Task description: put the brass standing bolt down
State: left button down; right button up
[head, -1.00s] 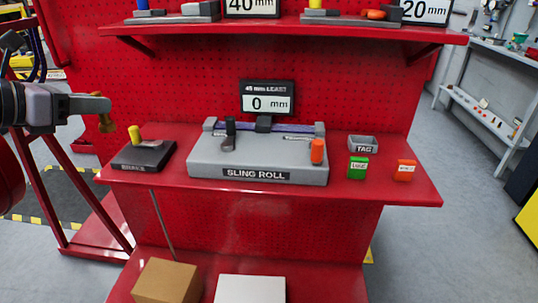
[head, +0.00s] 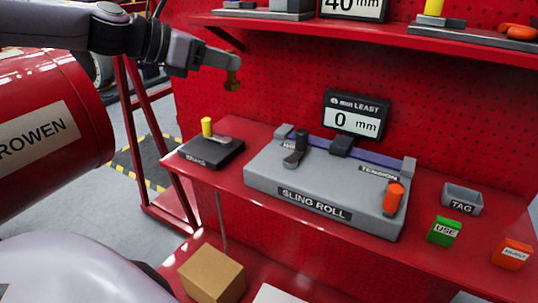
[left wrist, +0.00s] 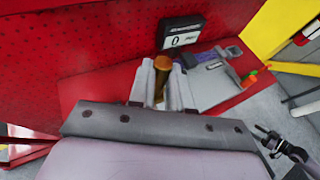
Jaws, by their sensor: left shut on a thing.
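My left gripper (head: 222,62) comes in from the left in the head view, shut on the brass bolt (head: 233,80). The bolt hangs upright in the air, head down, above the left part of the red bench shelf (head: 262,133) and clear of it. In the left wrist view, the brass bolt (left wrist: 163,67) shows between the two grey fingers (left wrist: 163,85).
Below the bolt are a dark block (head: 210,152) with a yellow-knobbed lever and the grey SLING ROLL fixture (head: 330,200). A TAG tray (head: 462,199), green box (head: 444,231) and orange box (head: 512,252) sit right. A large red drum-like shape (head: 50,130) stands left.

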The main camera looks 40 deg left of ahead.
pick_arm(q)
jog(key=shift+f+b, duration=0.95)
jog(key=shift+f, duration=8.95)
jog(key=c, duration=1.1)
grip_release()
jog(key=shift+f, duration=0.1)
jog(key=shift+o, duration=0.2)
jog(key=shift+r, duration=0.2)
